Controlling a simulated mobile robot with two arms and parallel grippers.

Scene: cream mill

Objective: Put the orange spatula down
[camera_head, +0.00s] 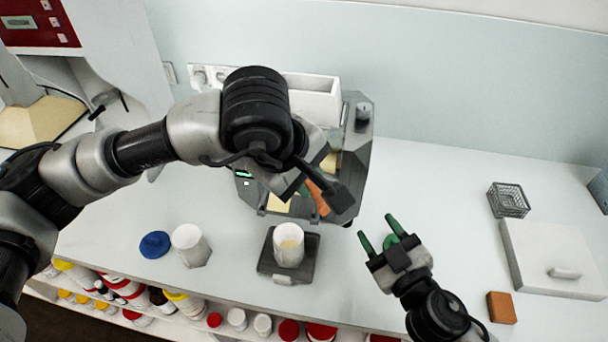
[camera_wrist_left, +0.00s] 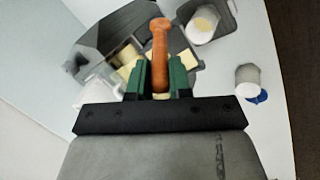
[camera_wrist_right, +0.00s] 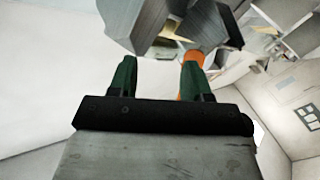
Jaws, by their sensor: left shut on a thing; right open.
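My left gripper (camera_wrist_left: 160,68) is shut on the orange spatula (camera_wrist_left: 159,42), whose handle stands up between the green fingers in the left wrist view. In the head view the spatula (camera_head: 318,199) shows partly behind my left gripper, over the dark grey machine (camera_head: 358,140). The spatula's far end is hidden, and I cannot tell whether it touches the machine. My right gripper (camera_head: 377,227) is open and empty above the white counter (camera_head: 420,190), right of the machine. An orange part (camera_wrist_right: 192,66) shows beyond its right finger in the right wrist view.
A white cup (camera_head: 289,244) with pale contents stands on a dark scale (camera_head: 271,268). A white jar (camera_head: 190,246) and blue lid (camera_head: 155,245) are left. A wire basket (camera_head: 508,200), white box (camera_head: 550,245) and brown block (camera_head: 501,307) are right.

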